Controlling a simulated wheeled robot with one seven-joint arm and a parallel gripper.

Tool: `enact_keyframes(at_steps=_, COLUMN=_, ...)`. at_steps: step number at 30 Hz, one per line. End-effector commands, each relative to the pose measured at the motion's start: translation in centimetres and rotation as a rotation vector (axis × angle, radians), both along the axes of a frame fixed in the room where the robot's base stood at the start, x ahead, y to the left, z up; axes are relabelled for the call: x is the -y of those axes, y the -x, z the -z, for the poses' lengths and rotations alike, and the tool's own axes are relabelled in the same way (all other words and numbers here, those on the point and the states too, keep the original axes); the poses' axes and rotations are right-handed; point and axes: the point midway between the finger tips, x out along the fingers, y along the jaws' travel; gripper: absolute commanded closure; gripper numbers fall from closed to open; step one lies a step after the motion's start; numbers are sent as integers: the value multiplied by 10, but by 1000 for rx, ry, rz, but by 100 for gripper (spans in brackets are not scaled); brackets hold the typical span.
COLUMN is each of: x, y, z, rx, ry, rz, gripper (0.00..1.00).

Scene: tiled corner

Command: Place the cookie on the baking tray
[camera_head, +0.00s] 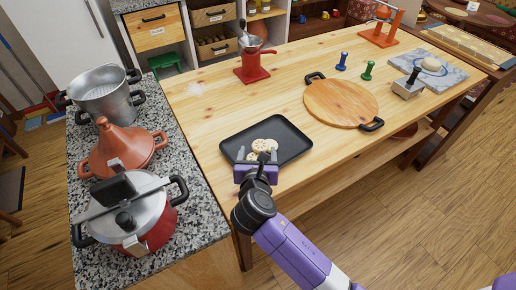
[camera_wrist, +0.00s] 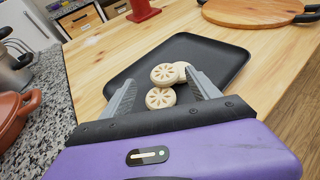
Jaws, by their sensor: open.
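The black baking tray (camera_head: 292,143) lies flat on the near left part of the wooden table; it also shows in the wrist view (camera_wrist: 211,58). Several round pale cookies with a cut-out pattern sit close together on it. In the wrist view one cookie (camera_wrist: 165,74) partly covers another (camera_wrist: 181,67) behind it, and a nearer cookie (camera_wrist: 160,98) lies just below. In the head view the cookies (camera_head: 265,145) are near the tray's middle. My purple gripper (camera_head: 257,156) is open at the tray's near side. Its fingers (camera_wrist: 160,80) stand apart on either side of the cookies, apparently holding nothing.
A round wooden board (camera_head: 340,102) lies right of the tray. A red grinder (camera_head: 252,66) stands behind it. Pots (camera_head: 104,95) and a terracotta tagine (camera_head: 122,148) stand on the granite counter at left. Table space between tray and grinder is clear.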

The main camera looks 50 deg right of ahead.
Motion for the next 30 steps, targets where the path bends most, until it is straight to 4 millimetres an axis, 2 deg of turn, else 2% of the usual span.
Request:
enact_keyframes(at_steps=6, x=-32, y=28, z=-17, rx=2, ry=0, rz=-3, gripper=30)
enact_keyframes(at_steps=12, x=-50, y=45, z=-27, rx=0, ry=0, rz=-1, gripper=30)
enact_keyframes(at_steps=30, x=-56, y=50, z=-31, rx=0, ry=1, rz=1, gripper=30)
